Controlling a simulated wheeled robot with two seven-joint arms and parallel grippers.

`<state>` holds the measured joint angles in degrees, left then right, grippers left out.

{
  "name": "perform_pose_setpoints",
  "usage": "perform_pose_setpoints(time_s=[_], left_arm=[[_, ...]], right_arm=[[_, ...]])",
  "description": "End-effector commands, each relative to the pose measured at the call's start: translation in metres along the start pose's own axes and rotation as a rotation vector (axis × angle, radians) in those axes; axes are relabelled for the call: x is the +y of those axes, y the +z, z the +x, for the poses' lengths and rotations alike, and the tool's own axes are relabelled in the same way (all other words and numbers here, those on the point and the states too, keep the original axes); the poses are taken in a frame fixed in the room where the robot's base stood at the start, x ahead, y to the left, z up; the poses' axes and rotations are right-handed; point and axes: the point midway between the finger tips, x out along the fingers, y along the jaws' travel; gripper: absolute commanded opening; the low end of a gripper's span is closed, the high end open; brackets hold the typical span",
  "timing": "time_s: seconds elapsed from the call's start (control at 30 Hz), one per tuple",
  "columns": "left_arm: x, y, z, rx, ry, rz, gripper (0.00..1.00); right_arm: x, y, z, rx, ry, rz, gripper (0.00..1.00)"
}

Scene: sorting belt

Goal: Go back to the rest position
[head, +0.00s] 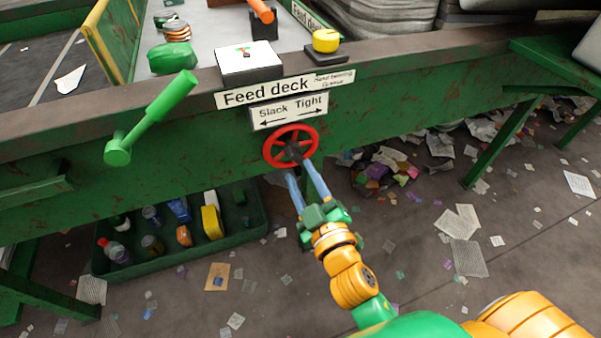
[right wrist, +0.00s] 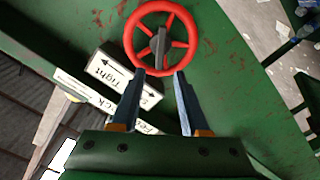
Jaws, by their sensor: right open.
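My right gripper (head: 301,180) is open in front of the green belt frame, with its fingertips close to a red handwheel (head: 272,147). In the right wrist view the two blue-grey fingers (right wrist: 160,75) point at the lower rim of the red wheel (right wrist: 188,20), and nothing is held between them. I cannot tell whether a fingertip touches the wheel. The wheel sits under the "Slack Tight" sign (head: 290,110). My left gripper is not in view.
A green lever (head: 160,108) sticks out left of the wheel. A green tray (head: 262,212) with bottles and cartons lies below on the floor. On the deck are a white box (head: 235,63) and a yellow button (head: 326,40). Paper scraps litter the floor; green legs (head: 500,145) stand right.

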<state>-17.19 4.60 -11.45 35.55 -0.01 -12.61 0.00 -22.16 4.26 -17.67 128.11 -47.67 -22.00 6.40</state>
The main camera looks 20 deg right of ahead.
Motion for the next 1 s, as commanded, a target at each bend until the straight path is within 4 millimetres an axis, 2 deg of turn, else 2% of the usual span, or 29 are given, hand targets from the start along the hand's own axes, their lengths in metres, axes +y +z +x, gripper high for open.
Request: perform_pose_setpoints(time_s=[0.17, 0.27, 0.37, 0.43, 0.5, 0.57, 0.6, 0.7, 0.8, 0.87, 1.0], left_arm=[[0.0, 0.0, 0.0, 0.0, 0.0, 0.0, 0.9], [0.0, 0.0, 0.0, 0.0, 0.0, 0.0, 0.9], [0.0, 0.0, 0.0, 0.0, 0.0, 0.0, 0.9], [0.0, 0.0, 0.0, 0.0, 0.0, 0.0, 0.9], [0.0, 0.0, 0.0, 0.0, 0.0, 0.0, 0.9], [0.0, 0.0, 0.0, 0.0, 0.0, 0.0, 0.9], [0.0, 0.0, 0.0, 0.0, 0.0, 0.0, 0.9], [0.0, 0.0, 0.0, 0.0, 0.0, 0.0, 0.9], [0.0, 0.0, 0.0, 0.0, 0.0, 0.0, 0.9], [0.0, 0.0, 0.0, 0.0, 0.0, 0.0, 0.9], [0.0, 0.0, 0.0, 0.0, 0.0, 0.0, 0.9]], right_arm=[[0.0, 0.0, 0.0, 0.0, -0.001, 0.0, 0.45], [-0.016, 0.018, 0.002, -0.04, -0.042, 0.004, 0.45], [-0.065, 0.078, -0.001, -0.178, -0.172, 0.029, 0.45], [-0.109, 0.137, -0.017, -0.324, -0.286, 0.064, 0.45], [-0.146, 0.196, -0.046, -0.481, -0.385, 0.109, 0.45], [-0.171, 0.24, -0.077, -0.613, -0.451, 0.148, 0.45], [-0.184, 0.266, -0.101, -0.698, -0.486, 0.174, 0.45], [-0.205, 0.316, -0.159, -0.891, -0.546, 0.234, 0.45], [-0.216, 0.352, -0.216, -1.064, -0.578, 0.284, 0.45], [-0.22, 0.368, -0.25, -1.161, -0.588, 0.312, 0.45], [-0.22, 0.394, -0.331, -1.388, -0.588, 0.37, 0.45]])
